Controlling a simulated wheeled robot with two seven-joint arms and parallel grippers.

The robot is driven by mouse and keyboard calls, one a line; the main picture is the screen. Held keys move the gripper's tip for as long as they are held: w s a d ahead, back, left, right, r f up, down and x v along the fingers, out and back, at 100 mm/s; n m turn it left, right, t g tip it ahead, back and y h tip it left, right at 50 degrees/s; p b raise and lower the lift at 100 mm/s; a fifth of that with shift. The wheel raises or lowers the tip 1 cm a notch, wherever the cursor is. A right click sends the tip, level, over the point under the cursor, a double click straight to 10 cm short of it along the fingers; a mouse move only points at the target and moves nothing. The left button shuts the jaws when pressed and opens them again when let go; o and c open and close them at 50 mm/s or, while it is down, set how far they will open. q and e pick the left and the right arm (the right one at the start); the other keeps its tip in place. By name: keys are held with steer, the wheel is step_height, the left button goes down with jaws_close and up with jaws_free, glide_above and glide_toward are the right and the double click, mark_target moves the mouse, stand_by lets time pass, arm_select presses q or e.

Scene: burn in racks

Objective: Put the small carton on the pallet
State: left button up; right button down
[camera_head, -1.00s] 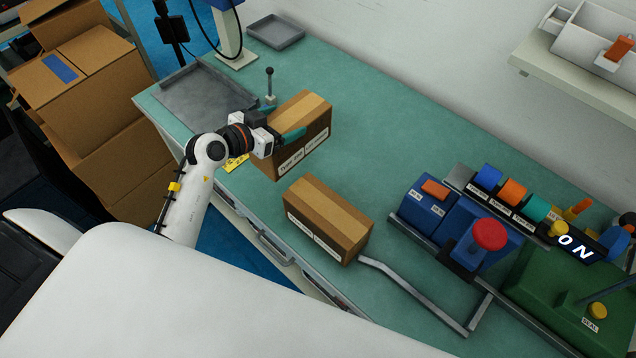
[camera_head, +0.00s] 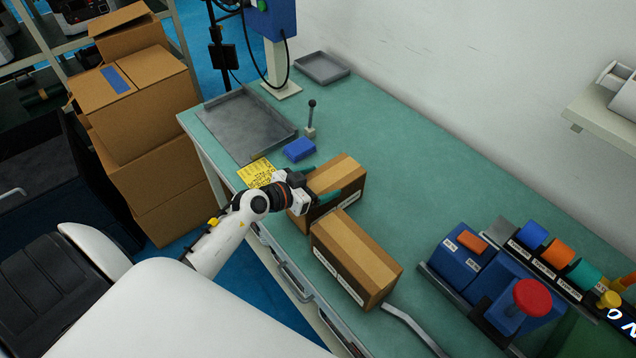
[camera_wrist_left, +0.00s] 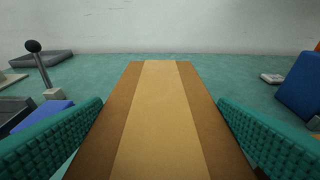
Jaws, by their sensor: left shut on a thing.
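A brown carton (camera_head: 345,172) with a lighter tape stripe is between the teal fingers of my left gripper (camera_head: 321,184), which is shut on it. In the left wrist view the held carton (camera_wrist_left: 160,120) runs away between both finger pads. I cannot tell whether it is clear of the bench top. A second, similar carton (camera_head: 356,258) stands on the bench just in front of the held one, near the front edge. I cannot make out a pallet in these views. My right gripper is not in view.
The green bench (camera_head: 440,190) has free room behind the cartons. A grey tray (camera_head: 245,122), a blue block (camera_head: 299,149) and an upright lever (camera_head: 311,118) are beyond the gripper. Blue equipment with a red knob (camera_head: 531,297) is at right. Large boxes (camera_head: 140,110) are stacked at left.

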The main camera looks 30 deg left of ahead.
arm_select(q)
steer(key=shift+w+r, duration=0.1)
steer(key=o, duration=1.8)
steer(key=shift+o, duration=0.8)
